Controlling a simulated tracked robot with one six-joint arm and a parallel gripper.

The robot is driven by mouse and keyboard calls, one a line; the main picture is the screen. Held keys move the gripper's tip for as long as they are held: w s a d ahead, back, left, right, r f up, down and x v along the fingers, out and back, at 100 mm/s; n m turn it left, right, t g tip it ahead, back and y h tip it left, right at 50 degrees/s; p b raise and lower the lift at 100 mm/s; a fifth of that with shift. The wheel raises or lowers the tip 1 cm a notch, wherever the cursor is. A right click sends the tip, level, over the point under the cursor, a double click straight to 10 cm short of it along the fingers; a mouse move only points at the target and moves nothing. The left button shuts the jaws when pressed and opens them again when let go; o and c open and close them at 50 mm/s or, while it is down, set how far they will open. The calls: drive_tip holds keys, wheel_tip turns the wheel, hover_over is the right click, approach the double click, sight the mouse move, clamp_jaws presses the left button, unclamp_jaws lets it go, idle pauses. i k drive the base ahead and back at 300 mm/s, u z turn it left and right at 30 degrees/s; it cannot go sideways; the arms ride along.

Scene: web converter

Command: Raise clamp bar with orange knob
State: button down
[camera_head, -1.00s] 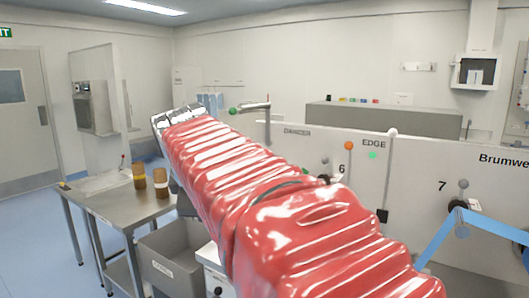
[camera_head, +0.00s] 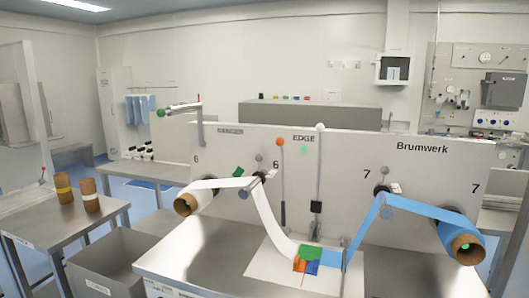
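The orange knob (camera_head: 280,142) tops a thin upright rod (camera_head: 283,185) in front of the white machine panel, under the EDGE label. The rod runs down towards the deck; I cannot tell how the clamp bar itself sits. Beside it on the right stands a similar rod with a white knob (camera_head: 320,127) and a dark block low on it. Below them on the deck is a plate with a green piece (camera_head: 310,253) and small orange and blue pieces, where the white web and the blue web meet. My gripper is not in view.
A white roll (camera_head: 203,197) is at left and a blue roll (camera_head: 455,235) at right, both sticking out towards me. A lever with a green knob (camera_head: 160,113) is at upper left. A side table (camera_head: 40,222) with two cores and a grey bin (camera_head: 105,262) stand left.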

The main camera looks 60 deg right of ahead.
sight(280, 141)
drive_tip(key=k, duration=1.35)
drive_tip(key=z, duration=0.45)
drive_tip(key=i, duration=2.25)
drive_tip(key=u, duration=0.3)
